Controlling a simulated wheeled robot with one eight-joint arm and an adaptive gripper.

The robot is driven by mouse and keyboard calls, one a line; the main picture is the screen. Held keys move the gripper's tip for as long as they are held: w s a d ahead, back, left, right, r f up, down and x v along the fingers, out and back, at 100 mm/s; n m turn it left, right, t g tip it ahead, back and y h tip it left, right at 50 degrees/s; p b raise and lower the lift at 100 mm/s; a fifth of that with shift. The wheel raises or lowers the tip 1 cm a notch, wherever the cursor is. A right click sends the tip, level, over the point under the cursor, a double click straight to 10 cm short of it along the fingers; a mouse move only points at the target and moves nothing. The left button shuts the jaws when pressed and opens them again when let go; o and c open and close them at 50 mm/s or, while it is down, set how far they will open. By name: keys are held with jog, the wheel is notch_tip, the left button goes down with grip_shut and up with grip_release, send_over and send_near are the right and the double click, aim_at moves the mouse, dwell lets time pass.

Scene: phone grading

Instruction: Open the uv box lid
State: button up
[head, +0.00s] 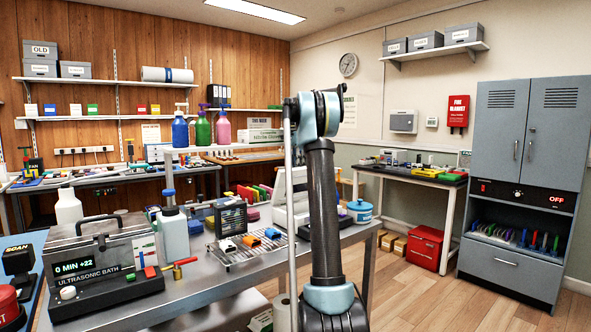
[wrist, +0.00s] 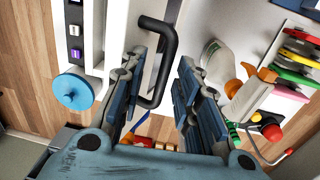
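The box that I take for the UV box (head: 290,207) is pale and stands on the metal bench in the head view, partly hidden behind my arm. In the wrist view a white box face (wrist: 117,30) fills the top centre, with a black bar handle (wrist: 168,65) and a panel of small buttons, one purple. My gripper (wrist: 162,58) is open, its two blue-grey fingers apart. The handle shows between the fingers, closer to the left one; I cannot tell whether they touch. In the head view my gripper is hidden behind my arm. The lid looks shut.
A blue-lidded tub (head: 361,210) stands beside the box and shows in the wrist view (wrist: 73,90). Left along the bench are a wire rack (head: 245,252), a white bottle (head: 173,232) and an ultrasonic bath (head: 105,268). The wooden floor to the right is open.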

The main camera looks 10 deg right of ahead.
notch_tip(320, 180, up, 12)
jog(key=shift+w+a, duration=0.15)
jog(key=shift+w, duration=0.25)
jog(key=shift+f, duration=0.1)
dwell(0.4)
jog(key=s+a+f+n+t, duration=0.1)
jog(key=s+a+f+n, duration=0.15)
jog(key=s, duration=0.75)
jog(key=s+a+f+n, duration=0.15)
jog(key=s+f, duration=0.25)
jog(key=s, duration=0.5)
jog(key=s+a+f+n+t, duration=0.1)
jog(key=s+f+n, duration=0.2)
jog(key=s, duration=0.7)
jog(key=s+a+f+n+t, duration=0.1)
jog(key=s+f+n, duration=0.4)
jog(key=s+f, duration=2.3)
notch_tip(320, 180, down, 3)
jog(key=shift+a+f+n, duration=0.2)
jog(key=shift+a+n, duration=0.2)
jog(key=shift+a, duration=0.3)
